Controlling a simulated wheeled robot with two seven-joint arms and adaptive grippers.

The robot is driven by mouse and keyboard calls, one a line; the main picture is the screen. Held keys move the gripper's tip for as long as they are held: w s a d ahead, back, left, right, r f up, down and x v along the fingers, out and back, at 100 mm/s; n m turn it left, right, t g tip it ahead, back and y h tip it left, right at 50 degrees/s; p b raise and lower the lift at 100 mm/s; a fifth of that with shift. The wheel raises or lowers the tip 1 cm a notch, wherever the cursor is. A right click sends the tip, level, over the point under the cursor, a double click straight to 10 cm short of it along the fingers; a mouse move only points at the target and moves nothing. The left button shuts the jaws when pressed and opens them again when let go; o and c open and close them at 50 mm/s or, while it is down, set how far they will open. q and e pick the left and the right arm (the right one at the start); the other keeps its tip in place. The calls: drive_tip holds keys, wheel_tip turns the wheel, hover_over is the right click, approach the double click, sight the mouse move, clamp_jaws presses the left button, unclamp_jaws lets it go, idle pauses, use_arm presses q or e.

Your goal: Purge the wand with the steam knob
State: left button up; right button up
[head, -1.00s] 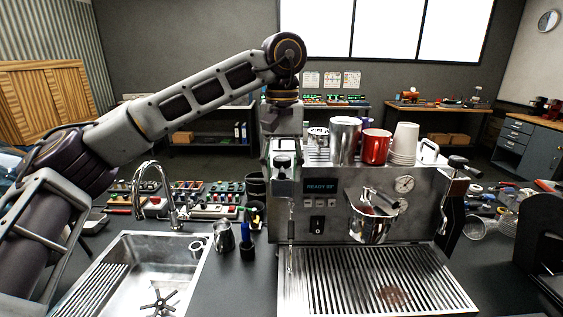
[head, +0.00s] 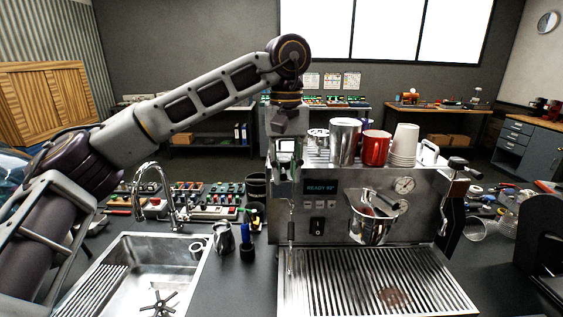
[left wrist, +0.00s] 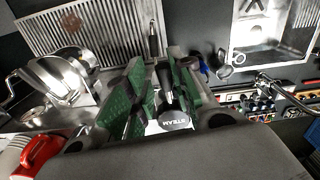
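The espresso machine (head: 385,230) stands on the counter. My left gripper (head: 285,172) points down at its left top corner. In the left wrist view the green-padded fingers (left wrist: 163,88) stand on both sides of the steam knob (left wrist: 172,122), which has a dark lever and a pale face marked STEAM. The pads sit close against the knob; exact contact is hard to see. The steam wand (head: 291,232) hangs below, over the left end of the drip tray (head: 370,285). No steam shows at its tip. My right gripper is not in view.
A steel pitcher (head: 345,141), a red cup (head: 376,144) and white cups (head: 404,143) stand on the machine. The sink (head: 140,270) is to the left, with a small jug (head: 223,237) and a dark holder with blue handles (head: 247,245) between.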

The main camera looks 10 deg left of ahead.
use_arm(q)
drive_tip(key=shift+d, duration=0.1)
idle(0.3)
drive_tip(key=shift+w+d+n, duration=0.15)
drive_tip(key=shift+d+n, duration=0.15)
drive_tip(key=shift+n, duration=0.4)
drive_tip(key=shift+w+d+n, duration=0.2)
drive_tip(key=shift+d+n, duration=0.15)
drive_tip(key=shift+n, duration=0.45)
drive_tip(key=shift+d, duration=0.1)
drive_tip(key=shift+w+d+n, duration=0.25)
drive_tip(key=shift+n, duration=0.55)
